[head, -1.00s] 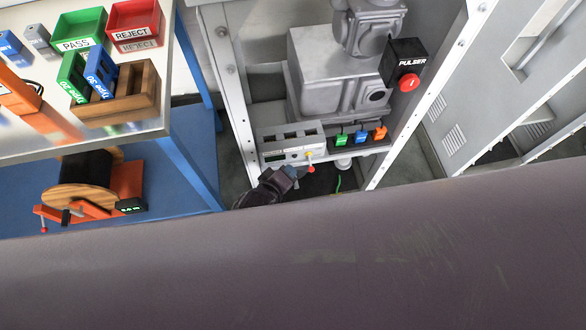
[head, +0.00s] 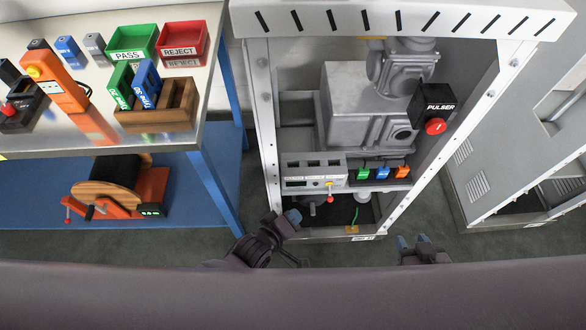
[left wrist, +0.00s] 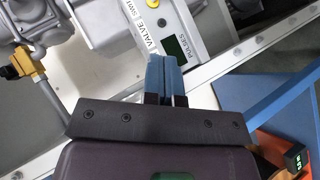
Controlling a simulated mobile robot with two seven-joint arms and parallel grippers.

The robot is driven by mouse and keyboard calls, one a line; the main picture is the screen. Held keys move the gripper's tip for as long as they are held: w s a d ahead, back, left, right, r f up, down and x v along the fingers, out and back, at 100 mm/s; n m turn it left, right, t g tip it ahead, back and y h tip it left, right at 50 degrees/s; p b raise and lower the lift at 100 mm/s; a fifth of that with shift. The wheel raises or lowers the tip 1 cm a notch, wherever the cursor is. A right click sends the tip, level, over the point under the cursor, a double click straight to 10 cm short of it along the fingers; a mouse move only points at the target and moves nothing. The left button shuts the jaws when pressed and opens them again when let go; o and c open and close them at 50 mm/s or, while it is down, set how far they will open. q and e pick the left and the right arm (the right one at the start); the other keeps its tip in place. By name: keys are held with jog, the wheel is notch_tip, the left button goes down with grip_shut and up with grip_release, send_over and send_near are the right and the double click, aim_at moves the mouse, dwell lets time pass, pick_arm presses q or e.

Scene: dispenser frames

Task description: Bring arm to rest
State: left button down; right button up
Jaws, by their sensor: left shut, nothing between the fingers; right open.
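My left gripper (head: 292,218) is at the front left of the dispenser cabinet (head: 272,150), low down, below the grey control box (head: 313,182). In the left wrist view its blue fingertips (left wrist: 165,76) are together with nothing between them. The control box, with a display and a yellow button, lies just beyond the fingers in that view. My right gripper (head: 413,243) is low in front of the cabinet's right side. Its two blue fingertips are apart and it is empty.
A workbench (head: 222,90) stands at the left with a green PASS tray (head: 122,55), a red REJECT tray (head: 179,52) and a wooden holder (head: 160,124). A cable reel (head: 105,185) sits on its lower shelf.

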pick_arm(q)
jog(key=w+a+r+m+t+y, duration=0.2)
jog(key=w+a+r+m+y, duration=0.1)
jog(key=a+r+m, duration=0.6)
jog(key=s+a+f+n+y, duration=0.1)
jog(key=s+a+y, duration=0.1)
jog(key=s+a, duration=0.4)
jog(key=s+a+f+n+y, duration=0.1)
jog(key=s+a+y, duration=0.2)
jog(key=a, duration=0.9)
jog(key=s, duration=0.3)
jog(key=shift+s+a, duration=0.3)
jog(key=shift+a, duration=0.05)
jog(key=shift+f, duration=0.1)
